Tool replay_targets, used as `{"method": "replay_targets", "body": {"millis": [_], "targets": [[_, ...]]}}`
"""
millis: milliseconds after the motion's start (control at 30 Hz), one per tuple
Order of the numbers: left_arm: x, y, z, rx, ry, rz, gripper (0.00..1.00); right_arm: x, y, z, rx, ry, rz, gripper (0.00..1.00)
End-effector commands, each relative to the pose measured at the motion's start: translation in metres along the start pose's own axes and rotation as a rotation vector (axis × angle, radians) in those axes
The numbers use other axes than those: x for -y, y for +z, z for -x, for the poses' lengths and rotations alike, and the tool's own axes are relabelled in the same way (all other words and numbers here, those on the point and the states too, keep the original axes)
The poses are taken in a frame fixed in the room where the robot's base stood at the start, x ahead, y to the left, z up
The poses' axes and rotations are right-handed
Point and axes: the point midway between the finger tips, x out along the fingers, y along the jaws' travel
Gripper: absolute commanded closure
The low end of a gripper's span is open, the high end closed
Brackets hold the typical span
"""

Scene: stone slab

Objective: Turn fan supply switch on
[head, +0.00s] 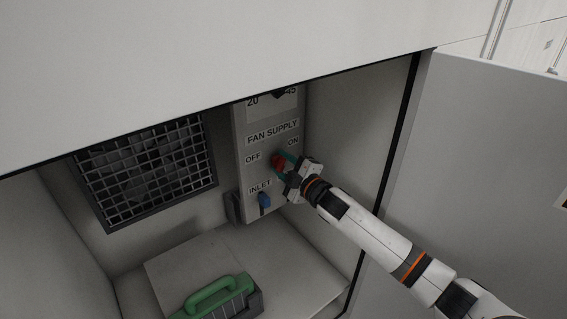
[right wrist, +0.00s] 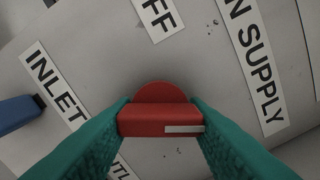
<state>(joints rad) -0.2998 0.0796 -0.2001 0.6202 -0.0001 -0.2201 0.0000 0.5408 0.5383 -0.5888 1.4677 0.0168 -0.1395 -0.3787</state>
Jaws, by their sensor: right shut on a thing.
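The fan supply switch is a red knob (head: 277,161) on the grey control panel (head: 243,172), below the FAN SUPPLY label (head: 272,132) and between the OFF and ON labels. My right gripper (head: 282,163) is shut on this knob. In the right wrist view, the teal fingers press on both ends of the red knob (right wrist: 160,118). The ON label (head: 293,142) is out of the wrist view. My left gripper is not in view.
A blue INLET switch (head: 264,200) sits just below the knob. A grille (head: 145,172) is in the left part of the compartment. A green-handled object (head: 219,292) rests on the floor in front. The open door (head: 480,160) stands to the right of my arm.

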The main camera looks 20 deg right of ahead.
Motion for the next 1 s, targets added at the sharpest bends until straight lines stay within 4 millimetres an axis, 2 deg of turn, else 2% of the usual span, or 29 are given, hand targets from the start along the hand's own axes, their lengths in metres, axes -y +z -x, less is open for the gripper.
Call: {"method": "replay_targets", "body": {"millis": [400, 967, 1000], "targets": [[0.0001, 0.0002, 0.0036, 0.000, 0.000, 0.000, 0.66, -0.0017, -0.0007, 0.0002, -0.002, 0.001, -0.191, 0.83], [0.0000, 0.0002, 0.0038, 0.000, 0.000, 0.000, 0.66, -0.0024, -0.0007, 0.0002, -0.002, 0.002, -0.218, 0.83], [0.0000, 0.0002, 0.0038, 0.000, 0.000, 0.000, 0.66, -0.0025, -0.0007, 0.0002, -0.002, 0.002, -0.218, 0.54]]}}
